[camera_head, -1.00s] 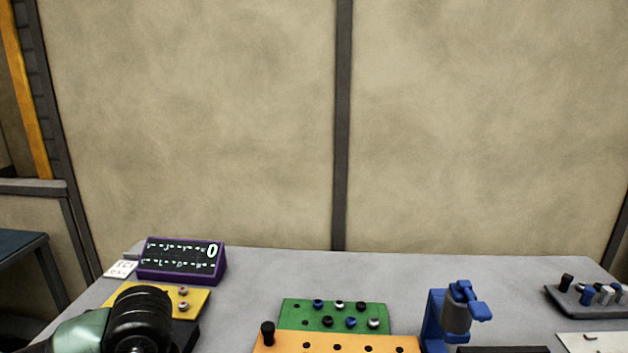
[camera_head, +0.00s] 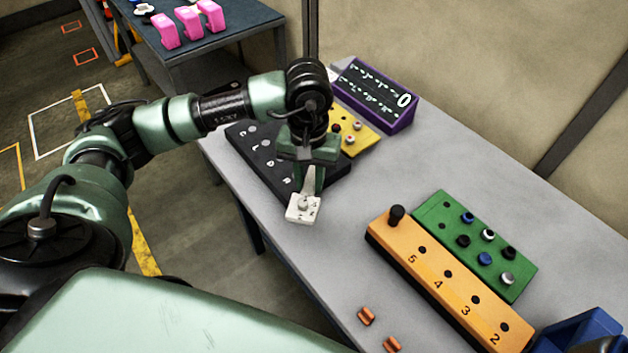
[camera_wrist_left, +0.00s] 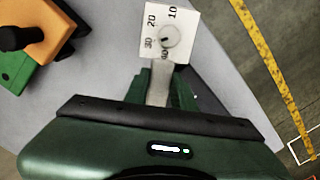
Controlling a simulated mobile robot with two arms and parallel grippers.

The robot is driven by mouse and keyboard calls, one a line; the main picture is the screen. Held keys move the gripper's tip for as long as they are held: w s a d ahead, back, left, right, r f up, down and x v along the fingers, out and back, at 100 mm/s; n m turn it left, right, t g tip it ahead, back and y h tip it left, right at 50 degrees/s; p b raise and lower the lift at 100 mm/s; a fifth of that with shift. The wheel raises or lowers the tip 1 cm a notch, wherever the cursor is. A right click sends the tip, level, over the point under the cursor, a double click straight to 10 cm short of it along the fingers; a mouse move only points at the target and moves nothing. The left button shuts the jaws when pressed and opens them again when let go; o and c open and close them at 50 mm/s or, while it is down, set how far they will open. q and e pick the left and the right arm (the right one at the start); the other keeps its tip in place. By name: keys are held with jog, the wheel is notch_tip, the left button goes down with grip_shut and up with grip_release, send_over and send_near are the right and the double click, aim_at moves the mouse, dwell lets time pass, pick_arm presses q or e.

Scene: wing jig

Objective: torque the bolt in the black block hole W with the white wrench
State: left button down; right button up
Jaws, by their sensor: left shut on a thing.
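My left gripper (camera_head: 310,178) points down and is shut on the handle of the white wrench, whose square white head (camera_head: 303,208) lies near the table's front edge. In the left wrist view the head (camera_wrist_left: 163,32) shows a round dial and numbers such as 10, 20 and 30. The grey handle (camera_wrist_left: 158,82) runs back between the fingers. The black block (camera_head: 262,163) stands just behind and left of the gripper, with several lettered holes; my arm and gripper cover part of it. I cannot make out hole W or its bolt.
A purple display (camera_head: 377,95) showing 0 and a yellow plate (camera_head: 363,137) stand behind the gripper. An orange block (camera_head: 435,275), a green block (camera_head: 480,238) and a blue stand (camera_head: 578,332) are at right. Two copper-coloured pieces (camera_head: 366,316) lie in front. The table middle is clear.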

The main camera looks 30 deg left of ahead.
pick_arm(q)
jog(key=shift+a+f, duration=0.1)
jog(key=shift+f, duration=0.25)
jog(key=shift+s+f+b, duration=0.15)
jog(key=shift+f+b, duration=0.15)
jog(key=shift+f, duration=0.75)
jog(key=shift+f+b, duration=0.4)
jog(key=shift+f, duration=0.35)
pick_arm(e)
jog(key=shift+s+a+f, duration=0.5)
jog(key=shift+s+f, duration=0.15)
jog(key=shift+f, duration=0.15)
jog(key=shift+f, duration=0.2)
pick_arm(q)
jog(key=shift+b, duration=0.5)
pick_arm(e)
jog(key=shift+s+f, duration=0.2)
jog(key=shift+f, duration=0.05)
